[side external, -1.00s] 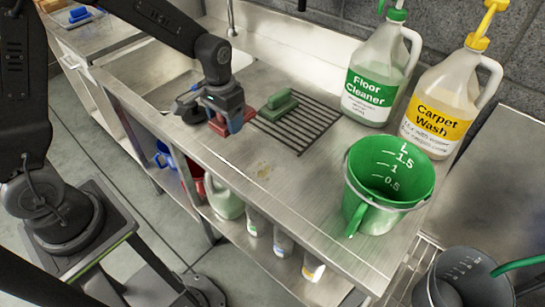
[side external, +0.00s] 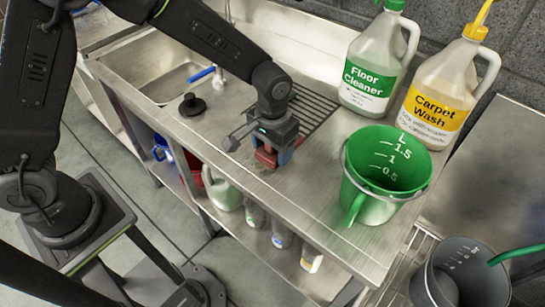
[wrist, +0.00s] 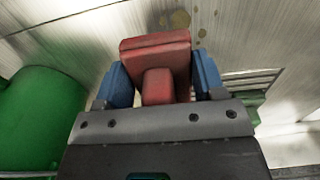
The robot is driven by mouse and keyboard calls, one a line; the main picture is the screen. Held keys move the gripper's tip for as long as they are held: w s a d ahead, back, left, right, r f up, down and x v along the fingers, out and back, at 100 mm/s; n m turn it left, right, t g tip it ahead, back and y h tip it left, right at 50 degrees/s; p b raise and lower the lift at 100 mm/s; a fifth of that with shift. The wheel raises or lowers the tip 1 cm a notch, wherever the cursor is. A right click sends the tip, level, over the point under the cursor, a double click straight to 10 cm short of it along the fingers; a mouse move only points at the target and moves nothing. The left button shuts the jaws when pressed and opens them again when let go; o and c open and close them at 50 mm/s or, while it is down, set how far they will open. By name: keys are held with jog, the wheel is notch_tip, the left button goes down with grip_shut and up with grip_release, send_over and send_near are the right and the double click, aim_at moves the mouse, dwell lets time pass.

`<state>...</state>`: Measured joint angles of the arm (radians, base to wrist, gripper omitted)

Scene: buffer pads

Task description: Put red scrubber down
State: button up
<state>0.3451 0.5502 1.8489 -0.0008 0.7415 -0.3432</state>
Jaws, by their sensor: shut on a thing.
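The red scrubber (wrist: 155,48) is a block with a stubby handle. In the wrist view my gripper (wrist: 160,82) is shut on that handle between its blue fingers. In the side view my gripper (side external: 276,150) is low over the steel counter (side external: 305,195), in front of the ribbed drain area, with the red scrubber (side external: 266,159) at its tip. I cannot tell whether the scrubber touches the counter. The green scrubber is hidden behind my arm in the side view; a sliver of green shows right of my fingers in the wrist view.
A green measuring bucket (side external: 372,205) stands right of my gripper. Floor cleaner (side external: 372,75) and carpet wash (side external: 437,105) jugs stand at the back. A black stopper (side external: 192,106) lies left, by the sink (side external: 165,78). Bare counter lies between my gripper and the bucket.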

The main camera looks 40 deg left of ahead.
jog(key=shift+f, duration=1.9)
jog(key=shift+f, duration=0.15)
jog(key=o, duration=1)
notch_tip(320, 180, up, 12)
jog(key=shift+f, duration=0.2)
jog(key=shift+r, duration=0.4)
